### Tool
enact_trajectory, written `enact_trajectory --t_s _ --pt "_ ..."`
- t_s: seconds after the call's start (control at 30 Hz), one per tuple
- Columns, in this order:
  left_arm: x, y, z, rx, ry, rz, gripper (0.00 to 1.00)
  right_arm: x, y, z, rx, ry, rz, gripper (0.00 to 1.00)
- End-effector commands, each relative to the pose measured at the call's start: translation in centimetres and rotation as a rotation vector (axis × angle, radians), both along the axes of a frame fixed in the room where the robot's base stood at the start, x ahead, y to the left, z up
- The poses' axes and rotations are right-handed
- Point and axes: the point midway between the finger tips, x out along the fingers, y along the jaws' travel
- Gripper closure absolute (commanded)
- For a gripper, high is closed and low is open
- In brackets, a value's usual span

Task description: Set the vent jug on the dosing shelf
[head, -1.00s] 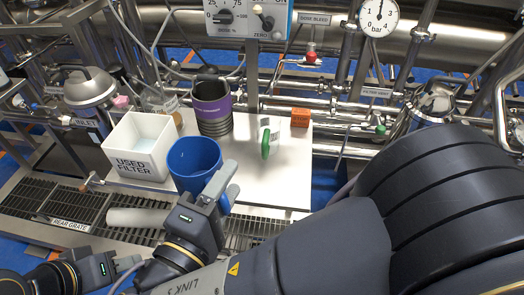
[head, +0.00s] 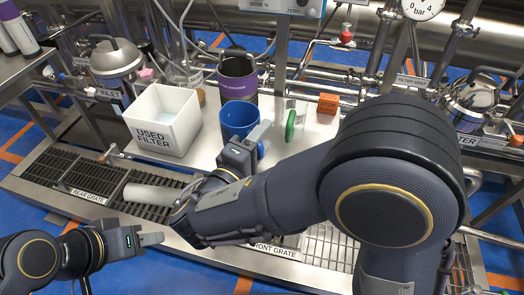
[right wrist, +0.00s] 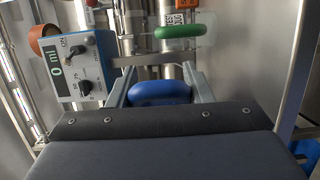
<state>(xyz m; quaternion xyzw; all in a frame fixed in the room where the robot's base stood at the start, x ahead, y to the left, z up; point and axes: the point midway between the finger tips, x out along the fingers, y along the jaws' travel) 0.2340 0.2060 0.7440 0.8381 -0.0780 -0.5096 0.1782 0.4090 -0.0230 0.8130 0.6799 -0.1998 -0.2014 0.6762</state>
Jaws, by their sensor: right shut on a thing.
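A blue jug (head: 240,120) is in front of the dark purple-banded container at the white shelf board (head: 204,155). My right gripper (head: 262,138) is at its right side, shut on it. In the right wrist view a rounded blue part of the jug (right wrist: 160,93) lies between the two fingers. Whether its base touches the board is hidden. A clear vessel with a green handle (head: 290,126) stands to the right on the board.
A white USED FILTER bin (head: 165,136) stands left of the jug. The purple-banded container (head: 238,78) is behind it, and an orange block (head: 328,103) is at the right. Pipes and valves run behind. A pale roll (head: 152,194) lies on the grating in front.

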Motion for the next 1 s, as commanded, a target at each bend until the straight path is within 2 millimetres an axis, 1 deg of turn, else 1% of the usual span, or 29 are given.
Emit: enact_trajectory --t_s 0.07,0.2,0.23,0.5,0.63,0.67,0.8,0.83,1.0 --pt "0.0 0.0 -0.4 0.0 0.0 0.0 0.64 0.6 -0.2 -1.0 -0.002 0.001 -0.003 0.95" --pt "0.0 0.0 -1.1 0.0 0.0 0.0 0.64 0.5 -0.1 -3.3 -0.003 0.002 -0.001 0.95" --pt "0.0 0.0 -1.2 0.0 0.0 0.0 0.64 0.5 -0.1 -3.6 -0.003 0.002 -0.001 0.95" --pt "0.0 0.0 -1.1 0.0 0.0 0.0 0.64 0.5 -0.1 -3.7 0.001 -0.001 -0.001 0.95" --pt "0.0 0.0 -1.6 0.0 0.0 0.0 0.64 0.5 -0.1 -4.1 0.001 -0.001 -0.001 0.95" --pt "0.0 0.0 -1.6 0.0 0.0 0.0 0.64 0.5 -0.1 -4.1 0.001 -0.001 -0.001 0.53" --pt "0.0 0.0 -1.4 0.0 0.0 0.0 0.64 0.5 -0.1 -3.9 0.0 0.0 -0.001 0.35" --pt "0.0 0.0 -1.4 0.0 0.0 0.0 0.64 0.5 -0.1 -3.9 0.0 0.0 -0.001 0.32" --pt "0.0 0.0 -1.4 0.0 0.0 0.0 0.64 0.5 -0.1 -3.9 0.0 0.0 -0.001 0.32"
